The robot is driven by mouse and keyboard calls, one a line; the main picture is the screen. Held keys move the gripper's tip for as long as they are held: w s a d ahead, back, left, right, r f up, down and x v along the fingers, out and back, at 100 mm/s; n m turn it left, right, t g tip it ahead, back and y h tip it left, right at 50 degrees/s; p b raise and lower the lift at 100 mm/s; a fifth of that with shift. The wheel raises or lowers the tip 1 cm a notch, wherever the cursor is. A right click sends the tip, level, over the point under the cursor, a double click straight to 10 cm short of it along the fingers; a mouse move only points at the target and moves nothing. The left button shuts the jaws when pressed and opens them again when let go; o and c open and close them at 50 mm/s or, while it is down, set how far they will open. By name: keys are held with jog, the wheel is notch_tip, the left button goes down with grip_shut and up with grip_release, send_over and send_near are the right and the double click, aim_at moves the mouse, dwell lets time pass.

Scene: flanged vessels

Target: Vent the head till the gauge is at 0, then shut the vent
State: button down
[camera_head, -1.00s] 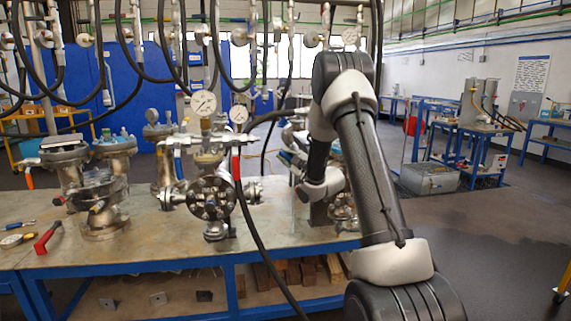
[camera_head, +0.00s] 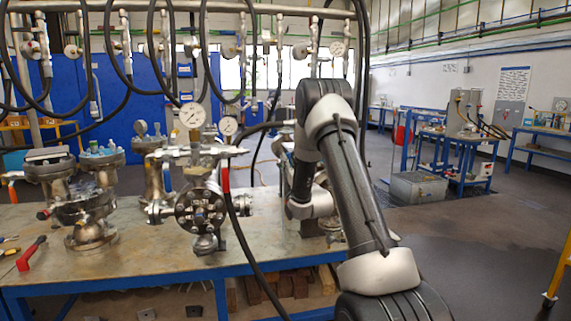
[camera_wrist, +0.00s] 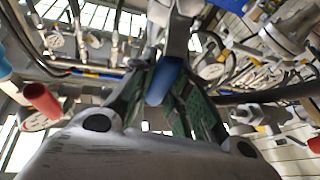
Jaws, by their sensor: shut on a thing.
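In the wrist view my gripper (camera_wrist: 168,62) is shut on a blue lever handle (camera_wrist: 162,84), which lies between its fingers. In the head view my arm's wrist end is at the right of the flanged vessel (camera_head: 200,208), and the fingers are hidden there. A large round gauge (camera_head: 192,115) stands upright on the vessel's top piping. A smaller gauge (camera_head: 228,126) is to its right. The needles are too small to read surely. A red lever (camera_head: 226,180) hangs down at the right of the piping, and a blue lever (camera_head: 168,179) at the left.
The steel-topped bench (camera_head: 130,262) holds another flanged vessel (camera_head: 88,215) at left and a loose red-handled tool (camera_head: 31,253). A black hose (camera_head: 238,232) hangs in front of the bench. More hoses loop from the overhead rack. Floor at right is open.

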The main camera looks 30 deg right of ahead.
jog(key=shift+s+d+f+m+h, duration=0.15)
jog(key=shift+d+m+h, duration=0.1)
jog(key=shift+m+h, duration=0.2)
jog(key=shift+m, duration=0.25)
jog(key=c, duration=1.3)
grip_release()
jog(key=shift+c, duration=0.2)
jog(key=v, duration=1.2)
